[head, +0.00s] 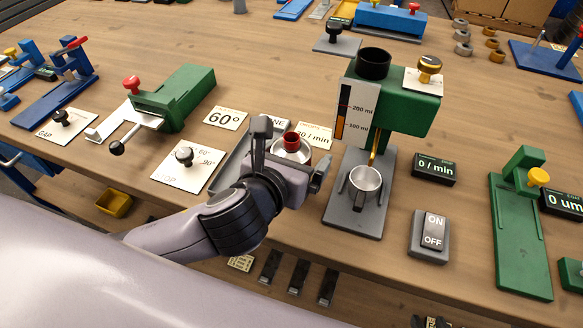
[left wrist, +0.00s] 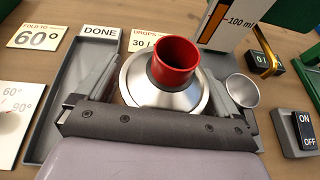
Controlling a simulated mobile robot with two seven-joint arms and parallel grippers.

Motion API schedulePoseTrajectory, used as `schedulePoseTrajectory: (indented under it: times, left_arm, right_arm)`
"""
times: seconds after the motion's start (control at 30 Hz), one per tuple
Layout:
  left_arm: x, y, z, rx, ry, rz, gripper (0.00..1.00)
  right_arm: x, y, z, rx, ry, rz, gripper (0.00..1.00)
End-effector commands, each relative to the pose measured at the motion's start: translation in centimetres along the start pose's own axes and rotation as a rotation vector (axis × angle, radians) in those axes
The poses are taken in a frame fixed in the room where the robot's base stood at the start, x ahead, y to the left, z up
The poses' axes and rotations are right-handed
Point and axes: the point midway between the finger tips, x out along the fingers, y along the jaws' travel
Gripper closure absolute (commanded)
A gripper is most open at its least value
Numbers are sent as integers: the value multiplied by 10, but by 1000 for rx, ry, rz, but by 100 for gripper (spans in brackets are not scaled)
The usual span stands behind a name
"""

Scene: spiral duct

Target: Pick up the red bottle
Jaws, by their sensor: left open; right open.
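The red bottle (head: 291,139) shows as a short, open-topped red cylinder rising from a silver, cone-shaped round part. My left gripper (head: 291,150) is open, with one finger on each side of the silver part. The fingers also show in the left wrist view (left wrist: 160,85). I cannot tell whether they touch it. My right gripper is not in view.
A grey tray (left wrist: 58,105) with a DONE label lies left of the bottle. A green dispenser (head: 405,105) with a metal cup (head: 365,182) stands close on the right. An ON/OFF switch (head: 431,235) and green clamp (head: 180,98) are farther off.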

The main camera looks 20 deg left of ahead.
Motion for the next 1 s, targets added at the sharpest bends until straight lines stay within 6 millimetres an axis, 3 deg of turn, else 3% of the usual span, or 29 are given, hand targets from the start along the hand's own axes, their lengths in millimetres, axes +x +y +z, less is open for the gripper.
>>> schedulePoseTrajectory:
  times: [0.1, 0.3, 0.57, 0.77, 1.0]
  left_arm:
    - [0, 0, 0, 0, 0, 0, 5]
    - [0, 0, 0, 0, 0, 0, 70]
    - [-1, 0, 2, -1, -3, 0, 72]
    - [-6, 0, 14, -2, -6, 0, 72]
    - [-24, 0, 60, -2, -11, -2, 72]
  right_arm:
    - [0, 0, 0, 0, 0, 0, 57]
    - [0, 0, 0, 0, 1, 0, 57]
    - [0, 0, -1, 0, 2, 0, 57]
    - [-2, 0, -5, 0, 2, 0, 57]
    - [-11, 0, -17, 0, 2, 0, 57]
